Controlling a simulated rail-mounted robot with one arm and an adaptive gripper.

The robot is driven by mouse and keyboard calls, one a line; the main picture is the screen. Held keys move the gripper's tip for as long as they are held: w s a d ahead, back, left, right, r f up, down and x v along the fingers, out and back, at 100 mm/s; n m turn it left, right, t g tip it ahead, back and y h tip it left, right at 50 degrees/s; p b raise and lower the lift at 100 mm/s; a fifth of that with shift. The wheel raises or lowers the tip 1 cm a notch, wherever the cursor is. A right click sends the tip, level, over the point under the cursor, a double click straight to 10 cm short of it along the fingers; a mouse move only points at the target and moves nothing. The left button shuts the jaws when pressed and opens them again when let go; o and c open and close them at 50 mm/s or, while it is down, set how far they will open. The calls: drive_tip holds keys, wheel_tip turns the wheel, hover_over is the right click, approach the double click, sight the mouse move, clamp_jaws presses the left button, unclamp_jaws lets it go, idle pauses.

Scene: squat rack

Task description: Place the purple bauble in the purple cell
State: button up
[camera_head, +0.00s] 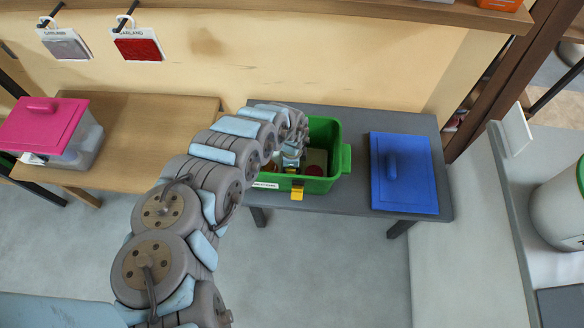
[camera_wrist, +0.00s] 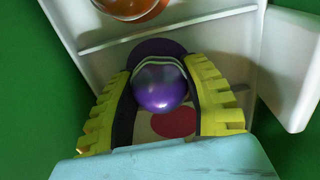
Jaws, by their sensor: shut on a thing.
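The shiny purple bauble (camera_wrist: 160,90) is between the yellow ridged fingers of my gripper (camera_wrist: 160,72) in the wrist view. My gripper is shut on it. Just beyond the bauble is a dark purple round mark (camera_wrist: 150,47) on the pale insert, partly hidden by the bauble; it marks the purple cell. Whether the bauble touches the cell floor I cannot tell. In the head view my gripper (camera_head: 291,160) reaches into the green bin (camera_head: 346,160), and the bauble cannot be made out there.
A red round mark (camera_wrist: 173,122) lies nearer my palm. An orange bauble (camera_wrist: 130,6) sits beyond a pale divider (camera_wrist: 135,35). Green walls surround the insert closely. A blue lid (camera_head: 404,180) lies right of the bin on the grey table (camera_head: 365,203). A pink-lidded box (camera_head: 45,125) stands left.

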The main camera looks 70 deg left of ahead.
drive_tip(key=o, duration=0.9)
drive_tip(key=shift+f, duration=0.1)
wheel_tip(320, 180, up, 12)
drive_tip(key=p, duration=0.5)
drive_tip(key=shift+a+r, duration=0.1)
drive_tip(key=shift+r, duration=0.1)
